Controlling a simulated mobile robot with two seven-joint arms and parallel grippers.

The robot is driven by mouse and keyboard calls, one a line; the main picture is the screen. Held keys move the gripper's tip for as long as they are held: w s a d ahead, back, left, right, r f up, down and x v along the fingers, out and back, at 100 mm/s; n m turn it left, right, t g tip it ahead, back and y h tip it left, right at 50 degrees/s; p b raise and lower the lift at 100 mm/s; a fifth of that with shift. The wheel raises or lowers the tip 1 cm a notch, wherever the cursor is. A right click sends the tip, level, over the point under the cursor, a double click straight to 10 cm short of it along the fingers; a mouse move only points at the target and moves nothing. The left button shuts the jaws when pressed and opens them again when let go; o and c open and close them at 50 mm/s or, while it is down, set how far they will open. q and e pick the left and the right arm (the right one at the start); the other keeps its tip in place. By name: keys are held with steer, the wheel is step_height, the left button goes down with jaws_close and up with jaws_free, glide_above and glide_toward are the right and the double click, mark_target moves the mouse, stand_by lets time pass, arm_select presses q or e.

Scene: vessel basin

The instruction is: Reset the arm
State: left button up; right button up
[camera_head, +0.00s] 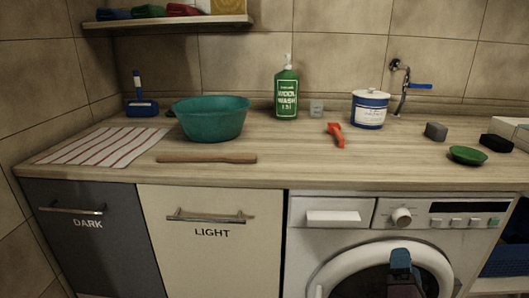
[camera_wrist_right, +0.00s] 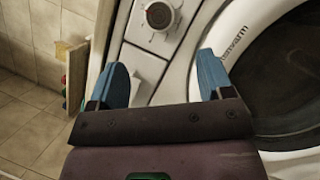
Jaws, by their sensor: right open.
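My right gripper (camera_head: 400,262) is low in front of the washing machine (camera_head: 300,245), before its round door. In the right wrist view the same gripper (camera_wrist_right: 163,75) has its two blue fingers spread wide. Nothing is between them. Behind them are the washer's white front, its control knob (camera_wrist_right: 160,15) and part of the door ring (camera_wrist_right: 276,60). My left gripper is in neither view.
The wooden counter (camera_head: 300,165) holds a teal basin (camera_head: 210,120), a green wash bottle (camera_head: 286,95), a blue-white tub (camera_head: 369,110), a red-orange tool (camera_head: 336,135), a wooden stick (camera_head: 206,158), a striped cloth (camera_head: 100,147) and a green dish (camera_head: 467,155). Cabinets (camera_head: 210,245) stand left of the washer.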

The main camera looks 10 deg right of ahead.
steer(key=s+a+f+m+g+y, duration=0.2)
steer(key=s+f+m+y, duration=0.15)
steer(key=s+f, duration=0.35)
steer(key=s+a+f+m+g+y, duration=0.2)
steer(key=s+f+m+g+y, duration=0.15)
steer(key=s+f, duration=0.35)
steer(key=s+a+f+m+g+y, duration=0.15)
steer(key=s+a+m, duration=0.25)
steer(key=s, duration=0.4)
steer(key=s+a+m+g+y, duration=0.1)
steer(key=s+a+m+y, duration=0.1)
steer(key=s+a+m, duration=0.45)
arm_select(q)
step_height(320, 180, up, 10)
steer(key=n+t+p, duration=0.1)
steer(key=p, duration=1.3)
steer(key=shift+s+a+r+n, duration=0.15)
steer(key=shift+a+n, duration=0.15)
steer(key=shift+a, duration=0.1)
arm_select(e)
steer(key=s+d+r, duration=0.1)
steer(key=d+r, duration=0.2)
steer(key=r, duration=0.7)
steer(key=shift+s+d+r+t, duration=0.2)
steer(key=shift+s+d+t, duration=0.1)
steer(key=shift+s+t, duration=0.1)
